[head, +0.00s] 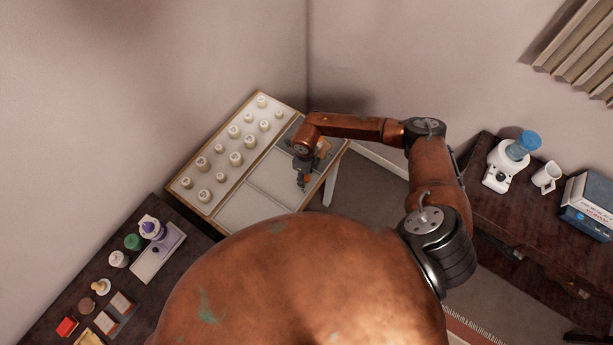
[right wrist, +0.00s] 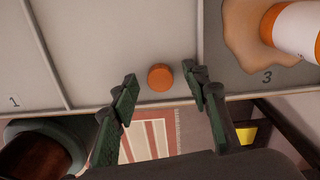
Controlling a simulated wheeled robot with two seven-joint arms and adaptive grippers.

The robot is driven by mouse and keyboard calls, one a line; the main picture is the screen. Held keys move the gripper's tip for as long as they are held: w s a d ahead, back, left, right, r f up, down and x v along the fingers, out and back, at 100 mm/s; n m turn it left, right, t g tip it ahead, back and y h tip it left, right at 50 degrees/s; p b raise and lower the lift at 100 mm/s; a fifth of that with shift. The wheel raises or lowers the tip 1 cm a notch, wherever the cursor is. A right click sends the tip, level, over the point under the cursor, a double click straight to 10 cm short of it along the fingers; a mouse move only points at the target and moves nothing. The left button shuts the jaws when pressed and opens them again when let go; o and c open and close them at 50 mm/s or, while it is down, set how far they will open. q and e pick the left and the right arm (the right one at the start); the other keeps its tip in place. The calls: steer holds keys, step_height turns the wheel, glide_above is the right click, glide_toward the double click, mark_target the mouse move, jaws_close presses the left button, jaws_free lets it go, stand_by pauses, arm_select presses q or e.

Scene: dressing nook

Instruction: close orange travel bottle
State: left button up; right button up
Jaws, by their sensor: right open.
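A small round orange cap (right wrist: 160,77) lies on the light tray surface near the tray's edge in the right wrist view. My right gripper (right wrist: 161,82) is open, with its two fingers on either side of the cap and nothing held; contact with the cap cannot be told. An orange and white bottle (right wrist: 295,30) is at the upper right, partly cut off, in the compartment marked 3, beside a tan-orange patch (right wrist: 243,38). In the head view my right gripper (head: 303,181) is over the tray's right part, and my arm hides much there. My left gripper is not in view.
The wood-rimmed tray (head: 250,211) has several white jars (head: 235,158) in its left part. A dark table at lower left holds a purple-topped bottle (head: 152,228) and small items.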

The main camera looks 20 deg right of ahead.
steer(key=shift+c, duration=0.7)
steer(key=c, duration=0.6)
steer(key=shift+r, duration=0.6)
steer(key=s+a+r, duration=0.2)
steer(key=s+r, duration=0.2)
steer(key=s+a+r+b, duration=0.1)
steer(key=s+a+r, duration=0.1)
steer(key=s+r, duration=0.2)
steer(key=s+a+r+b, duration=0.1)
steer(key=s+r, duration=0.2)
steer(key=s, duration=0.1)
steer(key=shift+s+a+r, duration=0.4)
